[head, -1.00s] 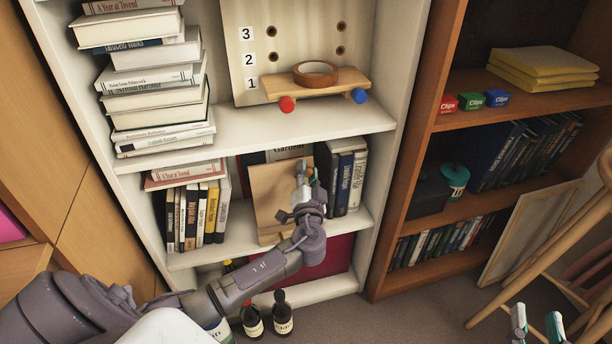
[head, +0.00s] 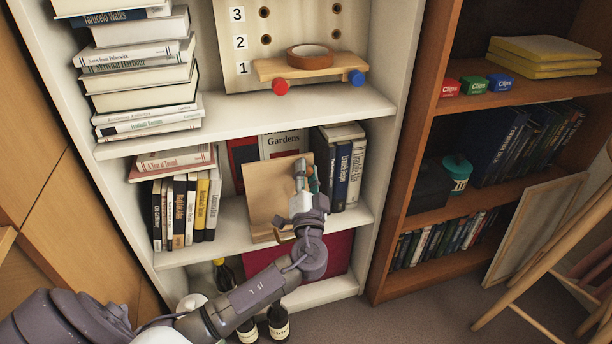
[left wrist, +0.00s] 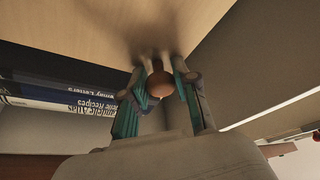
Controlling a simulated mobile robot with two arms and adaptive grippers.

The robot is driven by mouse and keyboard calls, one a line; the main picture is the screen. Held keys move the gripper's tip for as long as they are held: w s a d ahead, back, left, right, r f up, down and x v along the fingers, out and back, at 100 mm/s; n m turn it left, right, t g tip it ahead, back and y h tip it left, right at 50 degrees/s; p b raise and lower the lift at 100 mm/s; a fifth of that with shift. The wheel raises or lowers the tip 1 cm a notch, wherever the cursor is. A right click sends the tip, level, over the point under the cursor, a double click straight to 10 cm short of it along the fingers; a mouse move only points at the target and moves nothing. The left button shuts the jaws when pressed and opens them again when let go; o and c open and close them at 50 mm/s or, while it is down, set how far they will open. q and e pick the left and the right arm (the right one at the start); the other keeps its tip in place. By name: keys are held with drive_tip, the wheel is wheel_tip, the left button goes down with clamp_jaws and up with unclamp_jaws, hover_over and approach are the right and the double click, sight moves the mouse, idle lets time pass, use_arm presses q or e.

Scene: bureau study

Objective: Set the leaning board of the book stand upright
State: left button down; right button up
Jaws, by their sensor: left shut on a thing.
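The wooden board (head: 268,193) of the book stand is on the middle shelf of the white bookcase, between two groups of books. It still looks tilted in the head view, though its exact angle is hard to tell. My left gripper (head: 304,178) is at the board's right side and hides part of it. In the left wrist view, the fingers are shut on a round brown knob (left wrist: 160,84) on the face of the board (left wrist: 110,22). The board's lower edge is partly hidden by my arm. My right gripper is out of view.
Upright books (head: 187,210) stand left of the board, and dark books (head: 343,175) stand close on its right. A book marked Gardens (head: 284,144) is behind it. The shelf above holds a pegboard with a tape roll (head: 310,57). Bottles (head: 278,322) stand below.

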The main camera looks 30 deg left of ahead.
use_arm(q)
drive_tip(key=shift+d+f, duration=0.15)
drive_tip(key=shift+d, duration=0.05)
drive_tip(key=c, duration=0.9)
unclamp_jaws()
drive_tip(key=shift+s, duration=0.1)
drive_tip(key=shift+o, duration=0.2)
drive_tip(key=v, duration=1.2)
